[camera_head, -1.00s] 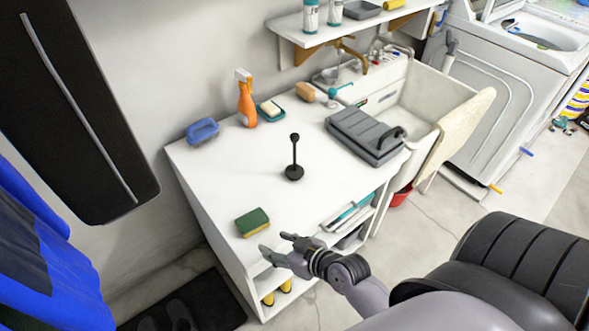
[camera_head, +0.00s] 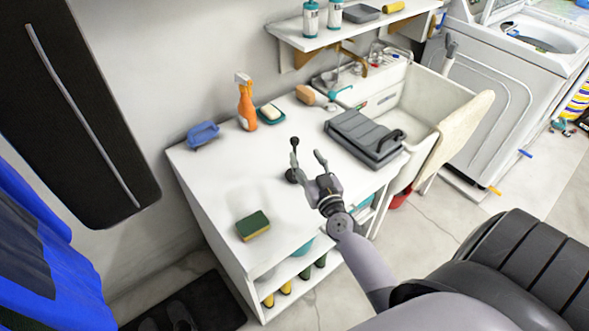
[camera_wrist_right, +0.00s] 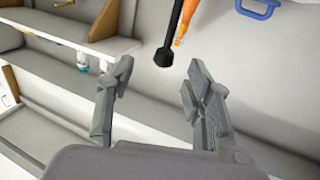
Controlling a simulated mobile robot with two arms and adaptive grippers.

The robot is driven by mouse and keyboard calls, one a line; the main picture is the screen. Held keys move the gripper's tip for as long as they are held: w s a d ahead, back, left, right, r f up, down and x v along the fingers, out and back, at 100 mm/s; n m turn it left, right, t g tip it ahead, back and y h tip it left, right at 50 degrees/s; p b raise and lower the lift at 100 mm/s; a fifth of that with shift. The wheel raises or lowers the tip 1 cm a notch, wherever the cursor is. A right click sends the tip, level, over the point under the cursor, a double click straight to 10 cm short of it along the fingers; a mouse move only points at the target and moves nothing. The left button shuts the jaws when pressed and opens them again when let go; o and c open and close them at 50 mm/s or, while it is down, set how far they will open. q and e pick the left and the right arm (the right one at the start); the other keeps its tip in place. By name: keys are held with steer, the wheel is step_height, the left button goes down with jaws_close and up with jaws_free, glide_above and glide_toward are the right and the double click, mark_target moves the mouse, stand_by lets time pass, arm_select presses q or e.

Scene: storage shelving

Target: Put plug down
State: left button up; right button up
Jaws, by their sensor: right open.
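The plug (camera_head: 293,157) is black, with a round base, a thin upright stem and a small knob. It stands on the white counter (camera_head: 225,185), partly behind my right gripper. My right gripper (camera_head: 307,157) is open and empty, just to the right of the plug, its fingers pointing towards the back of the counter. In the right wrist view the open fingers (camera_wrist_right: 157,85) show, and the plug's black knob end (camera_wrist_right: 164,56) appears beyond and between them, not held. My left gripper is in neither view.
A green and yellow sponge (camera_head: 253,225) lies at the counter's front left. A blue brush (camera_head: 203,134), an orange spray bottle (camera_head: 246,104) and a soap dish (camera_head: 270,114) stand along the back. A grey case (camera_head: 364,138) lies right, beside the sink (camera_head: 420,97).

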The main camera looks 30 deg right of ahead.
mark_target(297, 145)
steer(key=x, duration=0.8)
steer(key=shift+w+a+r, duration=0.1)
steer(key=shift+a+r, duration=0.05)
steer(key=shift+a, duration=0.25)
steer(key=shift+r, duration=0.1)
steer(key=shift+c, duration=0.4)
jaws_close()
